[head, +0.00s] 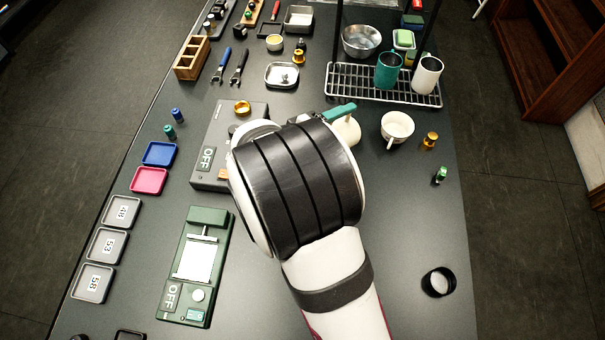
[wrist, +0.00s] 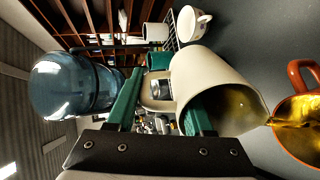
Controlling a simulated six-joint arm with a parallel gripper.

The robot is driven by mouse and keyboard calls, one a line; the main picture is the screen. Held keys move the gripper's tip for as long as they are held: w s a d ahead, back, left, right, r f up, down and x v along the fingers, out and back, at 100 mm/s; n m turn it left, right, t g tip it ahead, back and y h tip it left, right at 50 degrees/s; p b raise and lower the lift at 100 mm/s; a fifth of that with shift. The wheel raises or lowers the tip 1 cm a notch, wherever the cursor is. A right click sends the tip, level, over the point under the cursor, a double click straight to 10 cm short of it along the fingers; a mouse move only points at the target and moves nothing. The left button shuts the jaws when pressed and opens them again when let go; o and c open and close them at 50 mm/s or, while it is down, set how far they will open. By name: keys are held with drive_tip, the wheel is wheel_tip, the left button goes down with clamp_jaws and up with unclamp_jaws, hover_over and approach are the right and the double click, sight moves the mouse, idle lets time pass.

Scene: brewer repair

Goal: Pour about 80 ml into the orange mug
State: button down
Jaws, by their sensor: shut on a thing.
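My gripper (wrist: 163,92) is shut on a cream pitcher (wrist: 207,72) in the wrist view, with one green finger on either side of its narrow part. The pitcher is tipped, and golden-brown liquid lies inside at its mouth. The orange mug (wrist: 299,78) is at the right edge, partly cut off, with golden liquid inside. The pitcher's lip is close to the mug's rim, and a thin golden point of liquid shows between them. In the head view, part of the pitcher (head: 347,130) shows beyond my wrist; the orange mug is not visible there. I cannot read the poured amount.
A white cup (head: 397,126) and a brass piece (head: 430,141) stand right of my gripper. A wire rack (head: 350,84) behind holds a teal mug (head: 388,72) and a white mug (head: 427,76). The right front counter is mostly clear.

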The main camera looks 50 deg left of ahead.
sight(345, 123)
drive_tip(key=shift+s+t, duration=0.3)
drive_tip(key=w+f+g, duration=0.1)
drive_tip(key=w+g, duration=0.1)
drive_tip(key=g, duration=0.1)
drive_tip(key=shift+w+f, duration=0.25)
drive_tip(key=shift+f, duration=0.15)
drive_tip(key=shift+f+g, duration=0.35)
drive_tip(key=shift+g, duration=0.15)
drive_tip(key=shift+w+a+f+g+h, duration=0.15)
drive_tip(key=shift+w+f+g, duration=0.1)
drive_tip(key=shift+f+g, duration=0.35)
drive_tip(key=shift+w+f+g+h, duration=0.15)
drive_tip(key=shift+w+f+g, duration=0.1)
drive_tip(key=shift+f+g, duration=0.3)
drive_tip(key=shift+r, duration=0.1)
